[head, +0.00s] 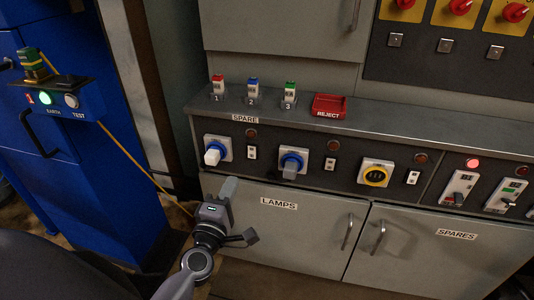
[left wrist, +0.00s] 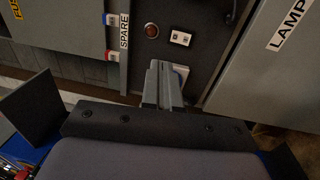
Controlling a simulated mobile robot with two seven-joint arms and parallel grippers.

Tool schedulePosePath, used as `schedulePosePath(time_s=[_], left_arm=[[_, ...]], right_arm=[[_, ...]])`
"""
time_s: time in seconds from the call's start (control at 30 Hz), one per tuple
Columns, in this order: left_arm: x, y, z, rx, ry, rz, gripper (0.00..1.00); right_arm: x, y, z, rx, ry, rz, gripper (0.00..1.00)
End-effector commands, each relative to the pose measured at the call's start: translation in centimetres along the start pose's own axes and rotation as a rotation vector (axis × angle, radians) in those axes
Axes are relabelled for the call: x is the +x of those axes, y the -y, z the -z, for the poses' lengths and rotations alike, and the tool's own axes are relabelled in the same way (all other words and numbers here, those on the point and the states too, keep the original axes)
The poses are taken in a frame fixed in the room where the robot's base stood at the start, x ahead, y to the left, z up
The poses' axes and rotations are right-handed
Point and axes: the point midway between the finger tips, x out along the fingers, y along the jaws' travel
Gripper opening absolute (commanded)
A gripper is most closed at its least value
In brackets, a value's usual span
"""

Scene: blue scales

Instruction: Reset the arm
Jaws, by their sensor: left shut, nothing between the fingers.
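My left gripper (head: 229,188) is in front of the grey cabinet, just below the left end of the switch panel. Its fingers are shut with nothing between them. In the left wrist view the closed fingers (left wrist: 163,82) point toward the panel, partly covering a white plate there. My left arm comes up from the bottom of the head view. My right gripper is out of view.
A red REJECT tray (head: 329,106) sits on the ledge beside numbered fuses. A blue cabinet (head: 130,190) stands left, with a yellow cable nearby.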

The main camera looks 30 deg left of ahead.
Motion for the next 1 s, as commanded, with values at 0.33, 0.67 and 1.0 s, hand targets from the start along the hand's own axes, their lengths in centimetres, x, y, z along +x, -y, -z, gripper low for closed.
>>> schedulePosePath(time_s=[0.33,0.67,1.0], left_arm=[[-1.5,0.7,-2.1,0.157,0.103,0.016,0.00],[-10.1,6.0,-8.9,0.862,0.557,0.099,0.00],[-20.2,10.9,-8.8,1.560,0.963,0.208,0.00]], right_arm=[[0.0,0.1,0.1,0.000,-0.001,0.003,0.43],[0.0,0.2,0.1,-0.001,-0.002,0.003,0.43],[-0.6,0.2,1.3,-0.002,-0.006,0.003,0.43]])
